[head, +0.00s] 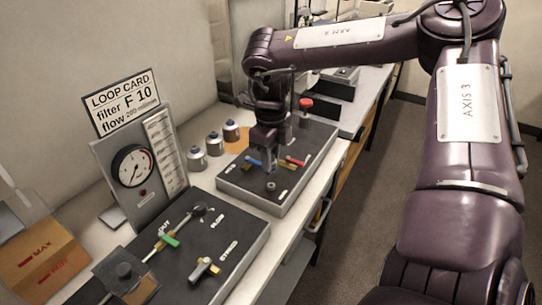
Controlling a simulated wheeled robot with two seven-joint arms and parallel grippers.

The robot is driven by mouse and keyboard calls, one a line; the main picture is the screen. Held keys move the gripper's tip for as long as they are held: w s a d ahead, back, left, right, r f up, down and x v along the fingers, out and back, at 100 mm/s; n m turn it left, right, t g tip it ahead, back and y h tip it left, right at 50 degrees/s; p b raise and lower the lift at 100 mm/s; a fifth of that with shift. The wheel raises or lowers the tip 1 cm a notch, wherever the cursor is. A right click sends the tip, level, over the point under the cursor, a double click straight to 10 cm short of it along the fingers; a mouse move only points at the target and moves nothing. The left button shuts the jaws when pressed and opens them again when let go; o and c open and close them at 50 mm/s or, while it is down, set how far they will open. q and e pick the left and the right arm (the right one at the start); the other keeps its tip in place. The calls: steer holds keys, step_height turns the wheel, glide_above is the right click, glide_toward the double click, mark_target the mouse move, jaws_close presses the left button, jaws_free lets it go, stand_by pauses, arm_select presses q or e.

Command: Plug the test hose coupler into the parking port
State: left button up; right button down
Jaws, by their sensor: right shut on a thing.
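My right arm reaches in from the right, and its gripper (267,158) points down over the far dark panel (232,181), between a blue-handled valve (253,162) and a red-handled valve (295,162). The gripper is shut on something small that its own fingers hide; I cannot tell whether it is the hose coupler. A small round fitting (270,186) stands on the panel just in front of the gripper. I cannot tell whether it is the parking port. My left gripper is not in view.
Blue-capped bottles (214,145), a red-topped knob (305,104) and a cardboard box (40,258) are around.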

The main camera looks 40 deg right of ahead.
steer(key=shift+f+b, duration=1.65)
steer(key=shift+f, duration=0.65)
stand_by(0.4)
steer(key=shift+f, duration=0.25)
steer(key=c, duration=1.1)
jaws_free()
step_height(320, 180, up, 8)
steer(key=shift+f, duration=0.1)
steer(key=shift+s+f, duration=0.1)
